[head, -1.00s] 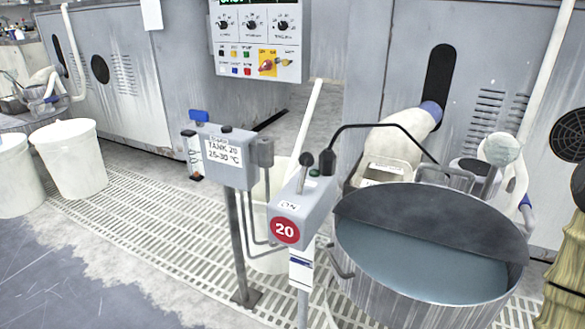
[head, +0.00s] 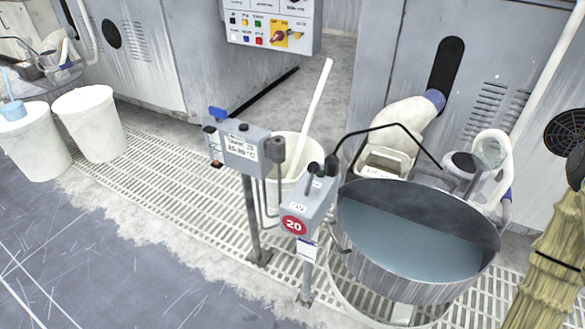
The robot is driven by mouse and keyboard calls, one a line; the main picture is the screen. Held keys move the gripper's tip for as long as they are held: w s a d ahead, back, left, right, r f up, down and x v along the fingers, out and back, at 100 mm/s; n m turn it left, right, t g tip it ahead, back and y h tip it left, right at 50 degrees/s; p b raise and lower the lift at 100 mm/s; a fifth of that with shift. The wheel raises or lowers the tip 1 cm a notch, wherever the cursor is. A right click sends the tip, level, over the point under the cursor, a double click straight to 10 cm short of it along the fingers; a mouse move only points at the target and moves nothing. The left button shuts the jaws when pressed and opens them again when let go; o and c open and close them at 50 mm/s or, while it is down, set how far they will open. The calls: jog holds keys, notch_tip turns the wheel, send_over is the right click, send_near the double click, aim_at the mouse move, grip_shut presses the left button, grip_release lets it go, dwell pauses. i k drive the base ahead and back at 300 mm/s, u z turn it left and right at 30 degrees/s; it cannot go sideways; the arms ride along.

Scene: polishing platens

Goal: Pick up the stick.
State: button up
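A long white stick (head: 317,115) leans upright and tilted in a white bucket (head: 284,150), its top end standing well above the rim. Its lower end is hidden inside the bucket. The bucket stands behind the grey control boxes, which cover part of it. My gripper does not show in the head view.
A grey post box (head: 243,150) and a box marked 20 (head: 305,203) stand on posts in front of the bucket. A large metal tank (head: 400,265) of bluish liquid is at right. White buckets (head: 88,122) stand at left. The floor at lower left is clear.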

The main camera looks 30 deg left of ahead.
aim_at(327, 68)
jog(key=z, duration=2.55)
jog(key=k, duration=1.55)
jog(key=u, duration=2.55)
